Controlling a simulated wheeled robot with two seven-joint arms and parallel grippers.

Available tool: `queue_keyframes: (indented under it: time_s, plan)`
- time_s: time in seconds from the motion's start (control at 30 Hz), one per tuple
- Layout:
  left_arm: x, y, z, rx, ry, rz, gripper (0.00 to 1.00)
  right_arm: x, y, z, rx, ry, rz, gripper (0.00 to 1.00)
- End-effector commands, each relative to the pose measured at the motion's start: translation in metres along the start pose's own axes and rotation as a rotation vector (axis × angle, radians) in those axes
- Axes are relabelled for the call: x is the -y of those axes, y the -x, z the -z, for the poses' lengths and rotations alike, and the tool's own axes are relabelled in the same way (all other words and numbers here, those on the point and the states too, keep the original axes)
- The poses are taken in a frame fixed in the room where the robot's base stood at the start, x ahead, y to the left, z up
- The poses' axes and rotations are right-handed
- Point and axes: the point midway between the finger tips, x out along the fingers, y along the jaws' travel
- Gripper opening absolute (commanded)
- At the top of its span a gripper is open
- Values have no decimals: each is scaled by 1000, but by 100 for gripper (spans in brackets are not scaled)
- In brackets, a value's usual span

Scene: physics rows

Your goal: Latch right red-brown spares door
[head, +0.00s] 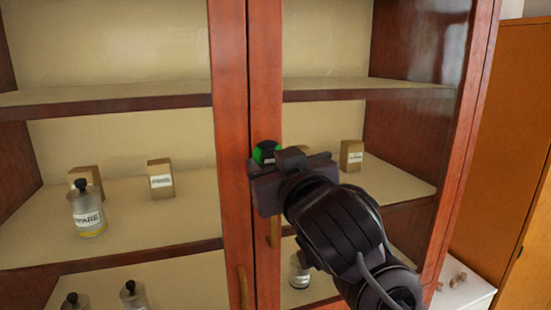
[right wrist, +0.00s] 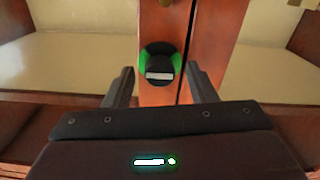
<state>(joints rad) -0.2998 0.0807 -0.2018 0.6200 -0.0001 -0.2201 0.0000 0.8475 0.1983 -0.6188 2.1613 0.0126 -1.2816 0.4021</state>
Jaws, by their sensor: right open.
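The right red-brown door (head: 265,60) stands with its edge beside the left door's stile (head: 229,110), a thin dark seam between them. A round latch (head: 266,152) sits on the right door's stile, black with green at its sides. In the right wrist view the latch (right wrist: 159,65) shows a pale horizontal bar on its black middle. My right gripper (head: 265,164) is open in front of the latch. In the wrist view its fingers (right wrist: 161,86) stand either side of the latch, apart from it. The gripper hides the latch's lower part in the head view. My left gripper is not in view.
Shelves behind the doors hold small boxes (head: 160,180) and a bottle labelled SPARE (head: 87,210). Brass handles show on the right door (head: 273,230) and left door (head: 242,288). An orange-brown cabinet (head: 515,150) stands at the right, near a white surface (head: 462,285).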

Motion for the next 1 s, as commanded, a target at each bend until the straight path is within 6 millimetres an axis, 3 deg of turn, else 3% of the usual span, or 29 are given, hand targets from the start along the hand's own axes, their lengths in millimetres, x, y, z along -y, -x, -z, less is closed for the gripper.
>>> queue_keyframes:
  time_s: [0.17,0.5,1.0]
  plan:
    - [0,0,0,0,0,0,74,0,0,0,0,0,0,51]
    - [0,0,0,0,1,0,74,0,0,0,1,0,-1,8]
    - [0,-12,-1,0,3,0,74,0,0,-3,1,-135,0,7]
